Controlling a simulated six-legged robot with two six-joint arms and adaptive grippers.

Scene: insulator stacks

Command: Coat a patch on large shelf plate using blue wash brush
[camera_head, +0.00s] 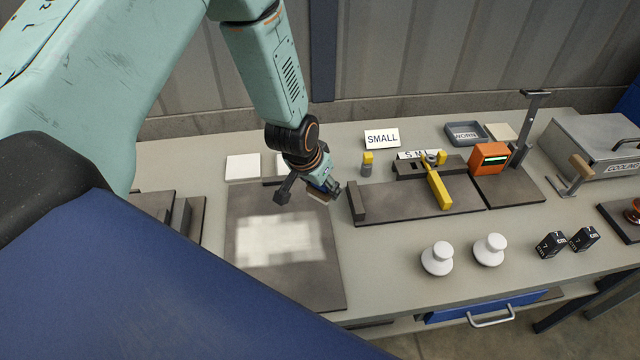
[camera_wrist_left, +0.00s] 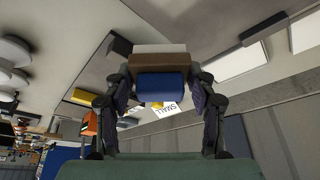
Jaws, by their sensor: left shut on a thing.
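My left gripper (camera_head: 312,188) is over the far right part of a large dark plate (camera_head: 312,285) on the bench. It is shut on the blue wash brush (camera_head: 321,193), which shows in the left wrist view as a blue block (camera_wrist_left: 162,87) with a brown band and a pale edge between the fingers. I cannot tell whether the brush touches the plate. A pale whitish patch (camera_head: 278,240) with uneven edges covers the middle of the plate; the plate's rim is bare and dark. My right gripper is not in view.
Right of the plate stand a dark fixture with a yellow lever (camera_head: 438,187), an orange box (camera_head: 488,158) and a small yellow-topped cylinder (camera_head: 367,164). Two white knobbed pieces (camera_head: 437,258) sit near the front. White tiles (camera_head: 243,167) and a "SMALL" sign (camera_head: 381,138) lie behind.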

